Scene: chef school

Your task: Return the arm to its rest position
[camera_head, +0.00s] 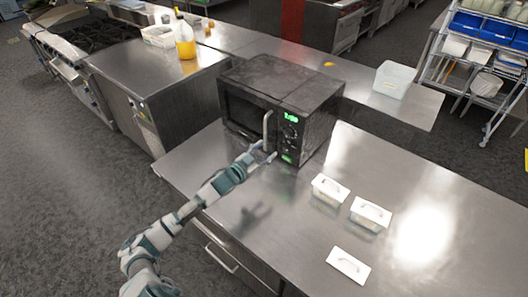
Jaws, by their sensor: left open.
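My left arm comes in from the lower left and reaches over the steel counter (300,222). My left gripper (266,154) is open, close in front of the black microwave (262,98), near its door handle (267,128) and control panel. I cannot tell whether a fingertip touches the microwave. No object shows between the fingers. The microwave door looks shut, and green digits glow on its panel. My right gripper is not in view.
Two white-lidded containers (330,190) (371,213) and a white lid (348,265) lie on the counter to the right. A yellow jug (185,40) stands on the counter behind left. The counter's front left is clear.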

